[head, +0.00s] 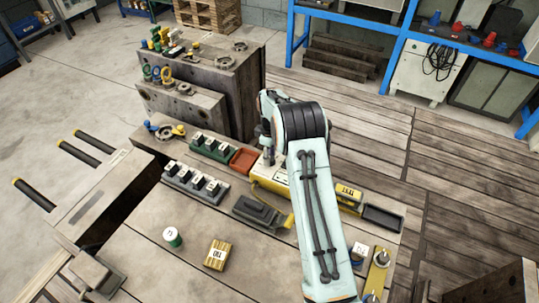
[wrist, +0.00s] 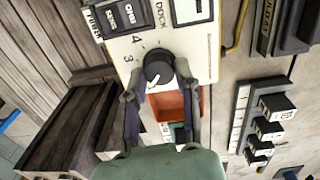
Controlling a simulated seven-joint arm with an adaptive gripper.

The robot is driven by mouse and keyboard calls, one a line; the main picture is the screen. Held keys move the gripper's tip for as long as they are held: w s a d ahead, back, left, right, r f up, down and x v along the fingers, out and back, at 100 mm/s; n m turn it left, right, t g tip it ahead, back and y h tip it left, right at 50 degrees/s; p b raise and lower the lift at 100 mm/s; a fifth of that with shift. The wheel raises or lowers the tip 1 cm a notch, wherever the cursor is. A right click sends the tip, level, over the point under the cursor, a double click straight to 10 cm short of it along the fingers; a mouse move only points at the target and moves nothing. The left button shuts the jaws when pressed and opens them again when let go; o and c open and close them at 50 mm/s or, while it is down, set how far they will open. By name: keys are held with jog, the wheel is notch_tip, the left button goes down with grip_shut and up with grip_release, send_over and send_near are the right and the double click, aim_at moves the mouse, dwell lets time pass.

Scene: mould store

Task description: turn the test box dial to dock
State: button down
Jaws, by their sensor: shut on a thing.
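The test box (head: 268,182) is yellow with a pale top, on the bench in the head view, partly covered by my arm. In the wrist view its pale panel (wrist: 197,40) shows the marks 3, 4 and DOCK. The black dial (wrist: 158,65) has a white pointer line, which seems to slant toward the picture's lower left, away from the DOCK mark. My gripper (wrist: 157,84) is shut on the dial, with one finger on either side of it. In the head view the dial and fingertips are hidden by my arm.
An orange-red tray (head: 244,159) stands close beside the test box. A green block with labelled pieces (head: 210,147) and a grey one (head: 194,184) stand to the left. A dark lidded item (head: 256,211) lies in front.

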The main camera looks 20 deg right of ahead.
jog(key=m, duration=0.7)
jog(key=shift+f, duration=0.1)
jog(key=m, duration=0.7)
jog(key=shift+d+m, duration=0.1)
jog(key=shift+m, duration=0.2)
jog(key=m, duration=0.3)
jog(key=shift+m, duration=0.3)
jog(key=m, duration=0.3)
jog(key=shift+m, duration=0.4)
jog(key=m, duration=0.6)
jog(key=shift+g, duration=0.3)
jog(key=shift+m, duration=0.4)
